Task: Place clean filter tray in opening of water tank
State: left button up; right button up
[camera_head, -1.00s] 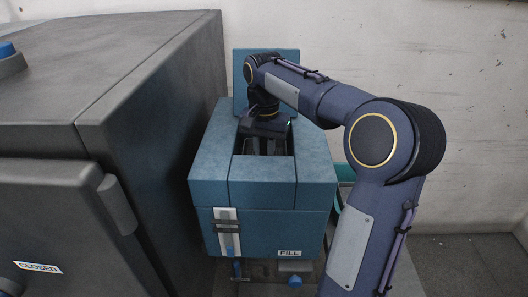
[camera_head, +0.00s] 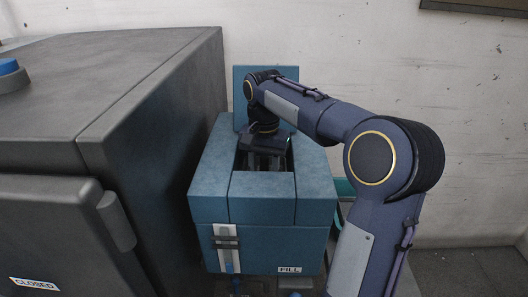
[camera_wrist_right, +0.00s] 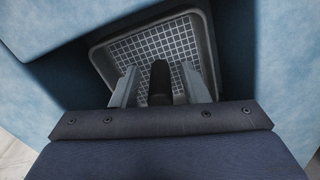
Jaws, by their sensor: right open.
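The blue water tank (camera_head: 262,194) stands in the middle of the head view with its lid raised at the back and a rectangular opening in its top. My right gripper (camera_head: 262,163) points down into this opening. In the right wrist view the filter tray (camera_wrist_right: 95,56), a grey tray with a pale grid floor, lies inside the opening below the gripper. The fingers of my right gripper (camera_wrist_right: 158,70) are open, one on each side of a dark upright handle (camera_wrist_right: 160,82) on the tray. Whether they touch it I cannot tell. My left gripper is not in view.
A large grey machine housing (camera_head: 150,110) stands close along the tank's left side. A "FILL" label (camera_head: 289,270) and a level gauge (camera_head: 226,246) are on the tank's front. A teal object (camera_head: 344,188) shows partly behind my arm. A pale wall (camera_head: 400,60) closes the back.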

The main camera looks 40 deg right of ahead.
aim_at(265, 158)
notch_tip(265, 158, up, 12)
jog(key=shift+f+p, duration=0.15)
jog(key=shift+p, duration=0.4)
jog(key=shift+s+f, duration=0.1)
